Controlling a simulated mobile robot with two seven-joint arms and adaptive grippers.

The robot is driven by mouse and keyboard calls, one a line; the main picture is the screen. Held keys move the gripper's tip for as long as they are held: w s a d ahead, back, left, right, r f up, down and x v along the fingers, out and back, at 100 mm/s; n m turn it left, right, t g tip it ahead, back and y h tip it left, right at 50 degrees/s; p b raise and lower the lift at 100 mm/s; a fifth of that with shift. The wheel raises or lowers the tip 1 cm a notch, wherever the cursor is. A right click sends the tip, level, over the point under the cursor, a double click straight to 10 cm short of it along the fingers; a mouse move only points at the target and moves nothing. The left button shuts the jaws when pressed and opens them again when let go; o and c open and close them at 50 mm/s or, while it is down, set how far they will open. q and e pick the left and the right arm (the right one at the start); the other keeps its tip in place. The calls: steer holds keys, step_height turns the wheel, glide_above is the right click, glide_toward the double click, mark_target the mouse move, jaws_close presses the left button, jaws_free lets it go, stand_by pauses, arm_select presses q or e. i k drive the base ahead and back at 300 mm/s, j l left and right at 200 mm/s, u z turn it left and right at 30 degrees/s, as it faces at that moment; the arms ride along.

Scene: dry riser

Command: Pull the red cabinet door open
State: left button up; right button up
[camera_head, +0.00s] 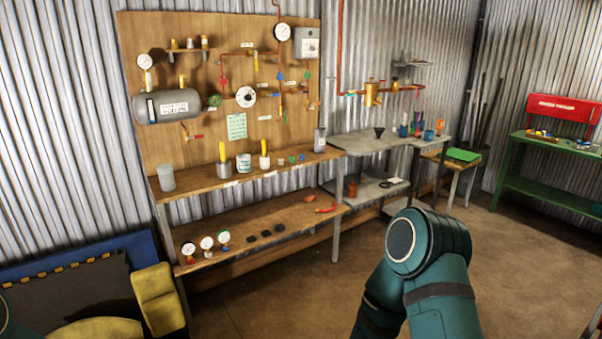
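I see no cabinet that is clearly the red one with a door. The only large red item is a red box-like panel (564,108) with a pale label, at the back of a green bench at the far right. I cannot tell whether it has a door. A teal arm of mine with a bent elbow fills the lower middle right, and its gripper is out of view. A sliver of teal shows at the lower left edge. Neither gripper is in view.
A wooden pegboard (215,150) with gauges and pipes stands above a two-level shelf (270,172). A grey table (375,142), a stool with a green item (463,155) and a green bench (560,148) line the wall. Brown floor (520,260) is open at right.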

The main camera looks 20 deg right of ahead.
mark_target(588, 112)
steer(key=i+l+z, duration=0.1)
steer(key=i+z, duration=1.3)
steer(key=i, duration=0.35)
steer(key=i+z, duration=0.35)
steer(key=i, duration=0.25)
steer(key=i+z, duration=0.3)
steer(key=i, duration=0.4)
steer(key=i+j+z, duration=0.15)
steer(key=i+z, duration=0.15)
steer(key=i, duration=0.35)
steer(key=i+z, duration=0.15)
steer(key=i, duration=1.3)
steer(key=i+l+u, duration=0.1)
steer(key=i, duration=0.35)
steer(key=i+l+u, duration=0.1)
steer(key=i, duration=0.3)
steer(key=i+l+u, duration=0.1)
steer(key=i, duration=0.35)
steer(key=i+l+u, duration=0.3)
steer(key=i+l, duration=0.25)
steer(key=i+l+z, duration=0.2)
steer(key=i+l, duration=0.3)
steer(key=l, duration=0.15)
